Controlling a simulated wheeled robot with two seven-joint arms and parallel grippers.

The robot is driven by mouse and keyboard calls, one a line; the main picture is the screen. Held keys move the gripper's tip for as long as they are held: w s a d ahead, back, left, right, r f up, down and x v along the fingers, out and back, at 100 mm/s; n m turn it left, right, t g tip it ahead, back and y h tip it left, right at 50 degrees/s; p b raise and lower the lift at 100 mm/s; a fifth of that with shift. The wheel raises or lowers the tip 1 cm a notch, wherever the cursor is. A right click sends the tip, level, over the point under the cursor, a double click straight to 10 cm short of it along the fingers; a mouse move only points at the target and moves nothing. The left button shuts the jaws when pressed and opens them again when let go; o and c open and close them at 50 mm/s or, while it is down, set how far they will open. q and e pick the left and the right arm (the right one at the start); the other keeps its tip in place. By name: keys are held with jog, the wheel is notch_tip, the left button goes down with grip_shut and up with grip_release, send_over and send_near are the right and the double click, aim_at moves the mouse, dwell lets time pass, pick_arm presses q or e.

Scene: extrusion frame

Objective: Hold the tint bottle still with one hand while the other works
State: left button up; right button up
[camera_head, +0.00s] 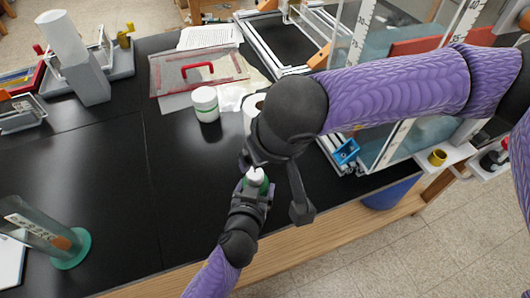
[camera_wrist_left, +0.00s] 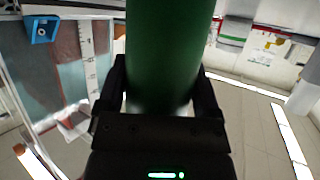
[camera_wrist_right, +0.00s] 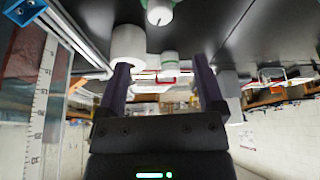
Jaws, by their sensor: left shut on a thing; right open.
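The tint bottle is green with a white cap (camera_head: 257,175), near the table's front edge. Its green body (camera_wrist_left: 168,50) fills the top middle of the left wrist view. My left gripper (camera_head: 256,190) is shut on the bottle's body, one finger on each side. My right gripper (camera_head: 274,180) is open and empty, just above and beside the cap in the head view. In the right wrist view its two fingers (camera_wrist_right: 162,85) stand apart, with the white cap (camera_wrist_right: 158,12) beyond them at the top. My right wrist hides part of the space around the bottle.
A white jar with a green band (camera_head: 206,104) and a white cylinder (camera_head: 252,112) stand behind my right wrist. A clear tray with a red handle (camera_head: 197,71) lies further back. The black table at left centre is clear.

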aim_at(255, 172)
jog(key=w+a+m+g+h, duration=0.2)
jog(key=w+m+g, duration=0.2)
jog(key=m, duration=1.1)
notch_tip(255, 172, down, 11)
jog(key=shift+w+d, duration=0.1)
jog(key=shift+w, duration=0.05)
jog(key=shift+c, duration=0.3)
